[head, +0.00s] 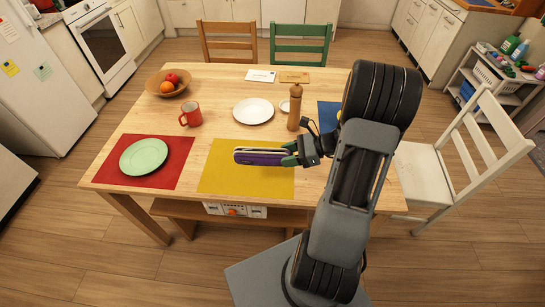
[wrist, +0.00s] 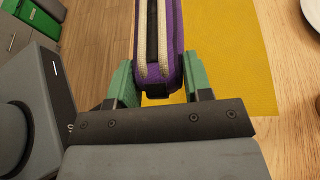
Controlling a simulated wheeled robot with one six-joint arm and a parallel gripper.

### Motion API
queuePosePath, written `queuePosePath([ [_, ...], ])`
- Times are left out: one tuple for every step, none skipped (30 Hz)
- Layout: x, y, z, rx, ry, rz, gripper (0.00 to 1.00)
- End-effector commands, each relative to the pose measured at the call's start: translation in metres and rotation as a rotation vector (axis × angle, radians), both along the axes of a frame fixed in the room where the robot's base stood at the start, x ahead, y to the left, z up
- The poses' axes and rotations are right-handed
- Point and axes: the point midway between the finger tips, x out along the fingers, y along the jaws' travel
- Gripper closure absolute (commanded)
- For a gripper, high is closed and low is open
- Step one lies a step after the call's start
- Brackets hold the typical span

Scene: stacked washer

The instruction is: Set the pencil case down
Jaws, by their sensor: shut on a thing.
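The purple pencil case (head: 259,157) with a pale stripe and dark zip is held level over the yellow placemat (head: 222,182). My gripper (head: 290,154) with green fingers is shut on its right end. In the wrist view the case (wrist: 173,70) sits between the two green fingers of my gripper (wrist: 160,85), with the yellow mat (wrist: 230,60) behind it. I cannot tell exactly how high the case is above the mat.
A red mat (head: 175,180) with a green plate (head: 143,156) lies left. A white plate (head: 253,111), red mug (head: 191,114), fruit bowl (head: 160,82) and wooden pepper mill (head: 294,108) stand around. Bare wood shows between the red mug and white plate.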

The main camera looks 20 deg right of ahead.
Motion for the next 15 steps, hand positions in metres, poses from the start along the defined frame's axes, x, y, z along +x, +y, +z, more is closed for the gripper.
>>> queuePosePath([
  [0.013, 0.001, -0.006, 0.003, 0.001, 0.005, 0.82],
  [0.02, 0.002, -0.01, 0.002, 0.002, 0.004, 0.82],
  [0.029, 0.002, -0.016, 0.004, 0.003, 0.002, 0.82],
  [0.033, 0.002, -0.023, 0.003, 0.004, 0.001, 0.82],
  [0.037, 0.003, -0.028, 0.004, 0.004, 0.002, 0.82],
  [0.042, 0.003, -0.035, 0.004, 0.003, 0.002, 0.82],
  [0.046, 0.003, -0.039, 0.003, 0.002, 0.001, 0.82],
  [0.05, 0.003, -0.043, 0.002, 0.002, 0.001, 0.82],
  [0.054, 0.003, -0.048, 0.002, 0.003, 0.001, 0.82],
  [0.056, 0.003, -0.051, 0.002, 0.002, 0.001, 0.82],
  [0.059, 0.004, -0.054, 0.002, 0.002, 0.001, 0.82],
  [0.062, 0.004, -0.057, 0.002, 0.001, 0.001, 0.82],
  [0.063, 0.004, -0.058, 0.002, 0.001, 0.001, 0.82],
  [0.065, 0.004, -0.06, 0.002, 0.001, 0.001, 0.82],
  [0.066, 0.004, -0.061, 0.001, 0.0, 0.001, 0.82],
])
